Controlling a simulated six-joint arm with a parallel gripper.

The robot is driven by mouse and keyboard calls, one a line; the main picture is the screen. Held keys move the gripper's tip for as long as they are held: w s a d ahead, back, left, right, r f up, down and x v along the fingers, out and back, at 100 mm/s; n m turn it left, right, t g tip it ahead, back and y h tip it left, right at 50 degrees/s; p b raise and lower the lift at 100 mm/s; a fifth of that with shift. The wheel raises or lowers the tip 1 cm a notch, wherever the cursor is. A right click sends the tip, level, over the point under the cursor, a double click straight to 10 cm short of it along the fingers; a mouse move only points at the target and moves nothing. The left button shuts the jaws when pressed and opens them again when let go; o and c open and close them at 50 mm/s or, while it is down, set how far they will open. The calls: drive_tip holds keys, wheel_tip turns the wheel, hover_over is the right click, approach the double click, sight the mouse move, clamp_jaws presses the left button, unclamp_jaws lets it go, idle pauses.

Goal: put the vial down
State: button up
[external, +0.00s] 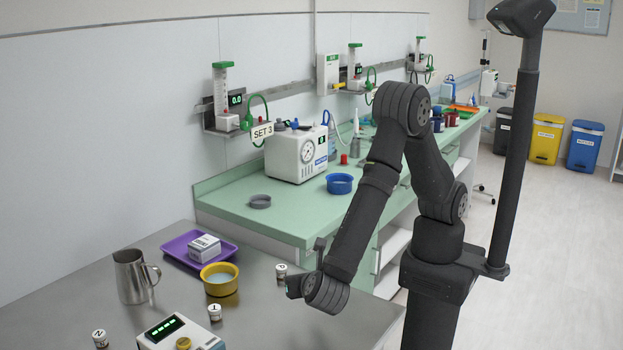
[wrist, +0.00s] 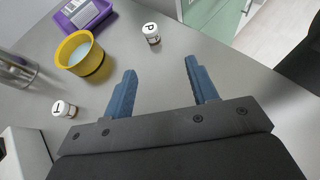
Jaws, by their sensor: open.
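Three small white-capped, brown-bodied vials stand upright on the grey metal table. The vial marked P (external: 281,272) is nearest my gripper. In the wrist view this vial (wrist: 152,35) stands just beyond the fingertips, apart from them. The vial marked 1 (external: 215,312) stands below the yellow bowl and shows left of the fingers in the wrist view (wrist: 63,109). The vial marked 2 (external: 100,339) is at lower left. My gripper (wrist: 160,66) is open, with nothing between its blue fingers. In the external view its fingers are hard to make out.
A yellow bowl (external: 231,288) of pale liquid stands beside a purple tray (external: 170,247) holding a white box (external: 205,246). A metal jug (external: 130,278) and a device with a green display (external: 160,343) are left. A green counter (external: 295,225) lies behind.

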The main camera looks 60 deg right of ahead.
drive_tip(key=shift+s+a+f+n+t, duration=0.2)
drive_tip(key=shift+s+a+n+t, duration=0.2)
drive_tip(key=shift+t, duration=0.2)
approach(283, 272)
drive_tip(key=x, duration=0.5)
drive_tip(key=shift+s+d+r, duration=0.15)
drive_tip(key=shift+s+d, duration=0.05)
drive_tip(key=shift+d, duration=0.15)
drive_tip(key=shift+a+x, duration=0.15)
drive_tip(key=shift+x, duration=1.15)
drive_tip(key=shift+a+x, duration=0.2)
drive_tip(key=shift+x, duration=1.05)
drive_tip(key=shift+w, duration=0.15)
drive_tip(key=c, duration=1.1)
drive_tip(key=shift+r, duration=0.35)
drive_tip(key=r, duration=0.2)
drive_tip(key=d+r, duration=0.1)
drive_tip(key=shift+w+r, duration=0.15)
drive_tip(key=shift+r, duration=0.2)
drive_tip(key=w+d+r, duration=0.2)
drive_tip(key=d+r, duration=0.4)
drive_tip(key=d, duration=0.4)
drive_tip(key=shift+w+d, duration=0.2)
drive_tip(key=shift+w, duration=0.2)
